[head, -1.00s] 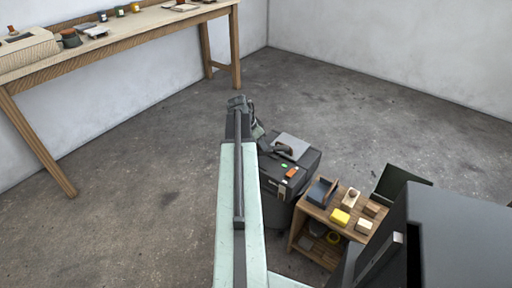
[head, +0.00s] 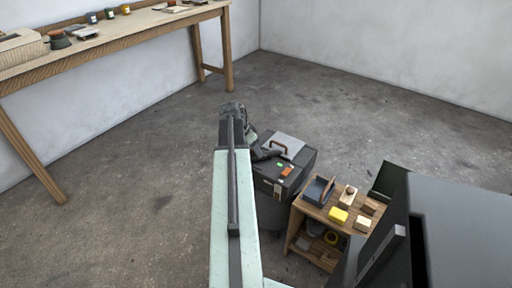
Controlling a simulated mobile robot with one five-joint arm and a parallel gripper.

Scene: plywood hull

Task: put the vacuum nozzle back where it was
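My arm reaches forward from the bottom of the head view. My gripper (head: 258,151) is a dark shape right of the arm's far end, over the left edge of the vacuum's top. Its fingers blend into the dark background, so I cannot tell whether it is open or shut, or whether it holds something. The vacuum (head: 284,186) is a dark box-shaped unit on a round drum, with a light grey plate, a brown handle, and small orange and green marks on top. I cannot make out the vacuum nozzle for certain; it may be hidden or part of the dark shape.
A dark cabinet (head: 460,235) fills the lower right. A long workbench (head: 120,38) runs along the left wall. The floor beyond is clear.

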